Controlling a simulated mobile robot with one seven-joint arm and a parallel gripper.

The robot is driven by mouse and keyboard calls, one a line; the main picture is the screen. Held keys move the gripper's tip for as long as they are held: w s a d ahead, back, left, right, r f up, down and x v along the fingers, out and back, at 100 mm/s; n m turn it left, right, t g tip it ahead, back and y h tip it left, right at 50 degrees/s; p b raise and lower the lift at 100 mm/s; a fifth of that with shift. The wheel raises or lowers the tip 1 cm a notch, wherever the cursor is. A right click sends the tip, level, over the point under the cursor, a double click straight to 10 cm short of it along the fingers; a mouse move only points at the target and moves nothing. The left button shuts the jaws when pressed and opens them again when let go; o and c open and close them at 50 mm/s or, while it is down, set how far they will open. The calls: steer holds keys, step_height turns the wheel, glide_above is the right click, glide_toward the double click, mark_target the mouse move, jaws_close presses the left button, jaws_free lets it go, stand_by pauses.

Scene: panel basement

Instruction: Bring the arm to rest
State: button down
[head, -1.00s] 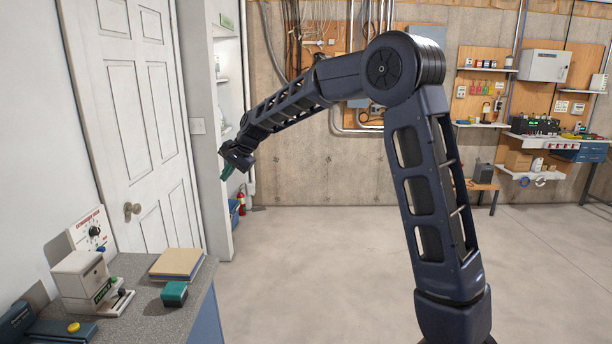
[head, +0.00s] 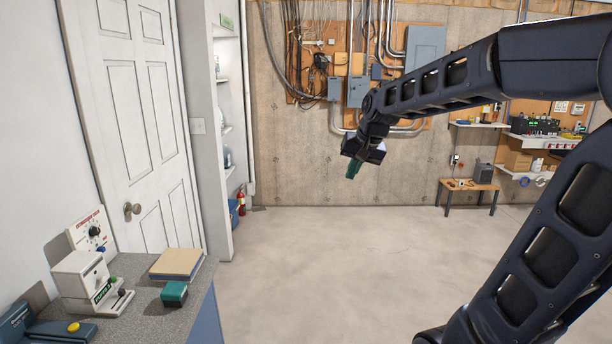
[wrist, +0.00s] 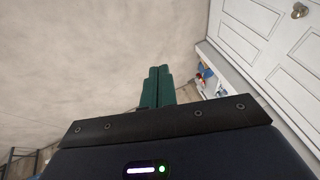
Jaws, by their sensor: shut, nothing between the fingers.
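My gripper (head: 353,168) hangs in the air in the middle of the head view, in front of the concrete back wall and above open floor. Its green fingers point down and touch nothing. In the wrist view the two green fingers (wrist: 158,86) lie side by side, pressed together, with nothing held. My arm reaches in from the right side of the head view, its upper part cut off by the frame edge.
A grey counter (head: 145,312) at lower left bears a beige device (head: 82,279), a book (head: 177,263) and a teal box (head: 174,293). A white door (head: 127,120) stands behind it. A small bench (head: 468,185) is at the back right. The middle floor is clear.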

steer(key=s+d+f+h, duration=0.1)
steer(key=s+d+f, duration=0.2)
steer(key=s+d, duration=0.4)
steer(key=s+d+f+h, duration=0.2)
steer(key=s+d+f, duration=0.1)
steer(key=s+d, duration=0.5)
steer(key=shift+s+f+n, duration=0.2)
steer(key=shift+s+n, duration=0.2)
steer(key=shift+s, duration=0.5)
